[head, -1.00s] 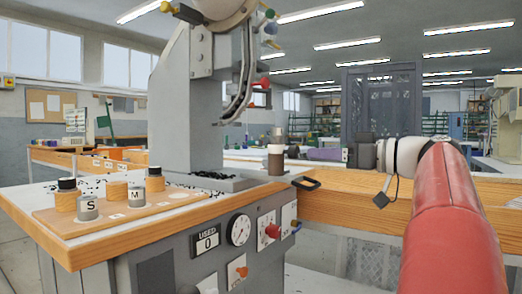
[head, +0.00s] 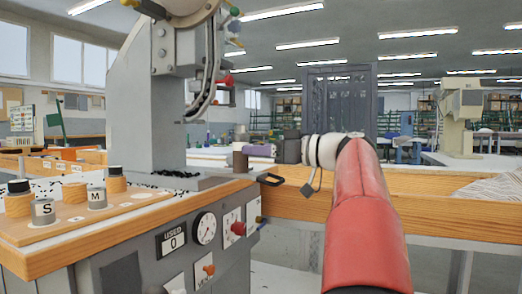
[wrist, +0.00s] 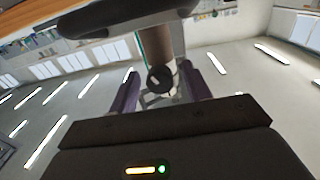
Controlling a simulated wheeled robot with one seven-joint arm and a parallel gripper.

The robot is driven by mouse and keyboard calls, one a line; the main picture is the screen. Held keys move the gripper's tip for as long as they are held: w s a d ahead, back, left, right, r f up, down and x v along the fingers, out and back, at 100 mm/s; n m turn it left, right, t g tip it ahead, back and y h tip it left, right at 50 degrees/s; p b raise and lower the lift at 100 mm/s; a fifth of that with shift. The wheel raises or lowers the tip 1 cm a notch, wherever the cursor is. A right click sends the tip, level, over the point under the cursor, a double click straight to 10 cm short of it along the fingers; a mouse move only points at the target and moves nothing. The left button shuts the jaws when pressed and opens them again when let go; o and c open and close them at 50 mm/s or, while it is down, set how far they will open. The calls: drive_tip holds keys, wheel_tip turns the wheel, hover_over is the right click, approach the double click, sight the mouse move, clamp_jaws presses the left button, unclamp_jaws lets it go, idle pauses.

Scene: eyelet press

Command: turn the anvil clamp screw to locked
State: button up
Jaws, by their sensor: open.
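The brown anvil post (head: 240,160) stands on the press bed in the head view. A black loop-shaped handle (head: 270,180) sticks out at the bed's right edge, low beside the post; I cannot tell if it is the clamp screw. My gripper (head: 258,151) is just right of the post and above the handle, its purple fingers pointing left. In the wrist view my gripper (wrist: 159,88) is open and empty. A brown column (wrist: 155,48) and a dark round end (wrist: 160,79) appear between its purple fingers. A large black shape (wrist: 125,15) crosses the top there.
The grey press (head: 150,110) rises on the left. Wooden cups and the S and M pieces sit on a wooden board (head: 75,215). A gauge (head: 205,228), a red knob (head: 238,228) and a counter reading 0 (head: 171,241) are on the front. A wooden bench (head: 420,212) runs right.

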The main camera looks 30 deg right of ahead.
drive_tip(key=c, duration=1)
drive_tip(key=shift+r+m+p, duration=0.15)
drive_tip(key=shift+m+p, duration=0.4)
drive_tip(key=shift+m, duration=0.15)
drive_tip(key=shift+f+m+p, duration=0.2)
drive_tip(key=shift+m+p, duration=0.1)
drive_tip(key=shift+m, duration=0.6)
drive_tip(key=o, duration=1)
drive_tip(key=v, duration=0.7)
drive_tip(key=shift+s+d, duration=0.25)
drive_tip(key=shift+s, duration=0.05)
